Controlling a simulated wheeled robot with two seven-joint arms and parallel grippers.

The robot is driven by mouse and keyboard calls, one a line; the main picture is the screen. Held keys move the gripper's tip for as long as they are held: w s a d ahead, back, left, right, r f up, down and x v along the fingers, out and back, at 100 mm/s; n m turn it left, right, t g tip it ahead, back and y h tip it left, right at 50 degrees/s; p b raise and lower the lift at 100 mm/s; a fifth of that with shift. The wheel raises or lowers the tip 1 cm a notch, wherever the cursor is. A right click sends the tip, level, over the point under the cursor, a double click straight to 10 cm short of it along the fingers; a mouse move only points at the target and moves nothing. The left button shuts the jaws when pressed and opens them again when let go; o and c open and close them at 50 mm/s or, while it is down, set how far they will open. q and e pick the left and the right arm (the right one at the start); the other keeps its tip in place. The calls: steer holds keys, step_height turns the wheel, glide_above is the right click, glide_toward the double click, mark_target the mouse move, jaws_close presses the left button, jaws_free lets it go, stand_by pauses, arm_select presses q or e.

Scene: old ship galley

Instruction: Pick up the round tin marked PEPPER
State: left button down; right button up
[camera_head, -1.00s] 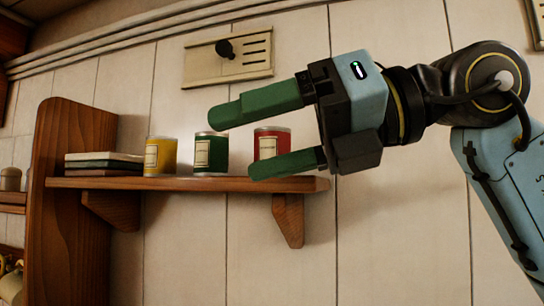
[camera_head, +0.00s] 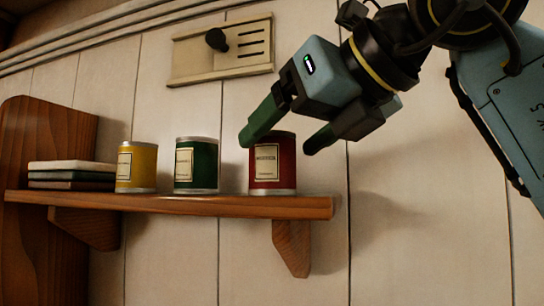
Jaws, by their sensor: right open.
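Three round tins stand upright on a wooden shelf (camera_head: 230,205): a yellow tin (camera_head: 146,180), a dark green tin (camera_head: 205,168) and a red tin (camera_head: 281,180) nearest the shelf's right end. Each has a pale label, but the lettering is too small to read, so I cannot tell which is marked PEPPER. My right gripper (camera_head: 279,145) is open and empty, with its green fingers pointing down and left. One finger overlaps the upper left of the red tin in the picture. I cannot tell if it touches. My left gripper is not in view.
A small stack of books (camera_head: 72,174) lies left of the yellow tin, beside the wooden side panel (camera_head: 45,130). A beige wall plate (camera_head: 205,62) with a black knob is above the tins. Gaps of bare shelf separate the tins.

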mark_target(264, 154)
steer(key=shift+w+a+f, duration=0.1)
steer(key=shift+w+a, duration=0.05)
steer(key=shift+w, duration=0.05)
steer(key=p+x, duration=0.2)
steer(key=x, duration=0.3)
steer(key=shift+s+a, duration=0.1)
steer(key=shift+s, duration=0.1)
steer(key=shift+c, duration=0.6)
steer(key=c, duration=1)
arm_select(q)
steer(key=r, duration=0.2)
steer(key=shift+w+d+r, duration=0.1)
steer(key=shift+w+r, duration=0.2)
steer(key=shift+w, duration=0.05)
